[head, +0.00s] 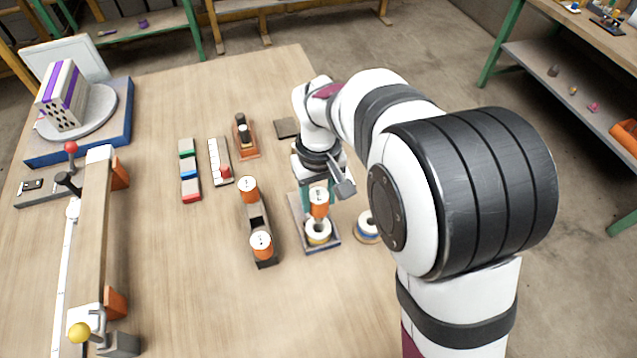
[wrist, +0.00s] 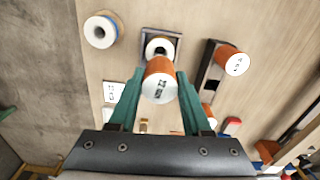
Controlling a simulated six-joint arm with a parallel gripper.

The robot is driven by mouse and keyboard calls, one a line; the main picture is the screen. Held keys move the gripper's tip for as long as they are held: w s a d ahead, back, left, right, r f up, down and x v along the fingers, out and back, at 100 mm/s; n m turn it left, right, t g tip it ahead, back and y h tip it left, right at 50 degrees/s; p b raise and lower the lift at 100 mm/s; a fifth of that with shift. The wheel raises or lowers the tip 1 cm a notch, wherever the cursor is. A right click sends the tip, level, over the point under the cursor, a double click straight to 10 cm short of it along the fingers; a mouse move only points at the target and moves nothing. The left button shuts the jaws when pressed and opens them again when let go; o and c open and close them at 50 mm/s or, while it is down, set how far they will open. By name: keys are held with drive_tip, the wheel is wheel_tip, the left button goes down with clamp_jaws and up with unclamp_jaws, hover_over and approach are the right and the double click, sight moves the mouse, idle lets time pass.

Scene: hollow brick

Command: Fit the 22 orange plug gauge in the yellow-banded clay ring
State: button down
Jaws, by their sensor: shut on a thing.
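My gripper (wrist: 160,100), with green fingers, is shut on an orange plug gauge (wrist: 160,82). The gauge also shows upright in the head view (head: 319,201); its top mark is too small to read surely. The yellow-banded clay ring (head: 318,233) sits on a dark-edged tray (head: 331,245) just under the gauge. In the wrist view the ring (wrist: 160,42) shows beyond the gauge, which covers part of it.
A blue-banded ring (head: 366,226) stands right of the tray. A dark rack (head: 257,213) at left holds two other orange gauges (head: 248,188), (head: 261,244). Coloured blocks (head: 189,170) and a small orange-based stand (head: 246,150) lie farther back.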

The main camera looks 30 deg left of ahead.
drive_tip(key=shift+f, duration=1.05)
drive_tip(key=shift+f, duration=2.4)
drive_tip(key=shift+c, duration=1.3)
unclamp_jaws()
wheel_tip(320, 180, up, 16)
drive_tip(key=shift+f, duration=0.1)
